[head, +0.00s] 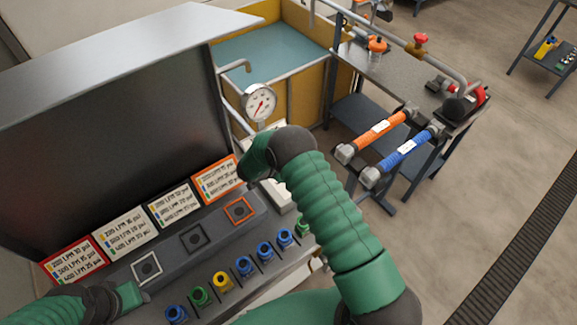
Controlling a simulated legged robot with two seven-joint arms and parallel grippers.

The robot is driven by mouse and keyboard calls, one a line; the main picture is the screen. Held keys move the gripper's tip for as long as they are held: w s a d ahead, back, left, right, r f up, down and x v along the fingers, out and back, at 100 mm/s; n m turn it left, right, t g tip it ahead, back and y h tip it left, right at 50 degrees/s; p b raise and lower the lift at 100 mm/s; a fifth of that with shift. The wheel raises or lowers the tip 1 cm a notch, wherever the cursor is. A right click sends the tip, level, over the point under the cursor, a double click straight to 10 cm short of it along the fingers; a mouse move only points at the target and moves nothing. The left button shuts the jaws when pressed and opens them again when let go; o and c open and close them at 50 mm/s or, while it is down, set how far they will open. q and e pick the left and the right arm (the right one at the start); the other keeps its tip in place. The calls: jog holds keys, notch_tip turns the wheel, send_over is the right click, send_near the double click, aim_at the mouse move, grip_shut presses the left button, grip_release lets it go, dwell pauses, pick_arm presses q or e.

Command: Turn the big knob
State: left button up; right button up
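No single thing is clearly the big knob. A red knob (421,38) sits on the pipe at the top right. An orange-red knob (377,44) stands on the grey table, left of it. A black and red round fitting (463,106) is at the table's right end. My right gripper (256,160) is in front of the panel's right end, below the pressure gauge (259,103); its fingers are hard to make out. My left gripper (132,294) is low at the left, near a square socket (147,267) on the panel; its fingertips are unclear.
The dark panel carries several label cards (122,232) and a row of blue, green and yellow fittings (222,281). An orange bar (380,128) and a blue bar (407,149) run beside the grey table (401,75). Open floor lies to the right.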

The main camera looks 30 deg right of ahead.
jog(key=shift+s+a+f, duration=0.1)
jog(key=shift+a+f, duration=0.15)
jog(key=o, duration=1.2)
jog(key=shift+o, duration=0.8)
jog(key=shift+r, duration=0.1)
jog(key=shift+r, duration=0.1)
jog(key=b+v, duration=0.2)
jog(key=v, duration=1.4)
jog(key=shift+a, duration=0.3)
jog(key=shift+r, duration=0.15)
